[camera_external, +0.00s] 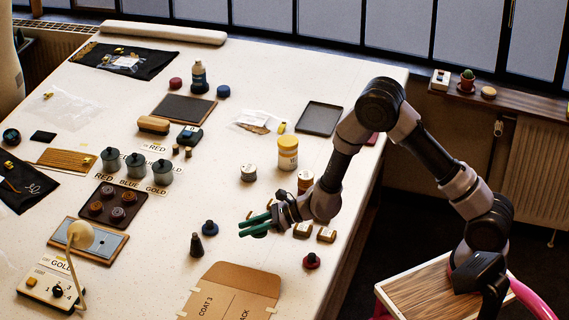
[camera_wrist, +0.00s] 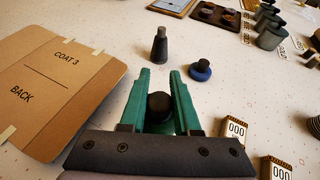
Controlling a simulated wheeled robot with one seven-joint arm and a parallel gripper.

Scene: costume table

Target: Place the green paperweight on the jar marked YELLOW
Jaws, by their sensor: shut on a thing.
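My gripper (camera_external: 256,225) has green fingers and hangs above the table's near right part, pointing left. It also shows in the wrist view (camera_wrist: 160,78). It is shut on a small weight with a round black knob (camera_wrist: 159,105); a little green shows below the knob, and the fingers hide most of it. I take it to be the green paperweight. A white jar with a yellow lid (camera_external: 288,152) stands upright beyond my gripper. I cannot read its label or find the word YELLOW. A pale jar (camera_external: 248,173) and a brown-and-white jar (camera_external: 305,181) stand nearer.
A blue knobbed weight (camera_external: 210,227) and a dark cone (camera_external: 196,245) stand left of my gripper. A red knobbed weight (camera_external: 311,261) and small boxes (camera_external: 326,234) lie to the right. A cardboard coat form (camera_external: 233,290) lies in front. Pots (camera_external: 135,164) stand further left.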

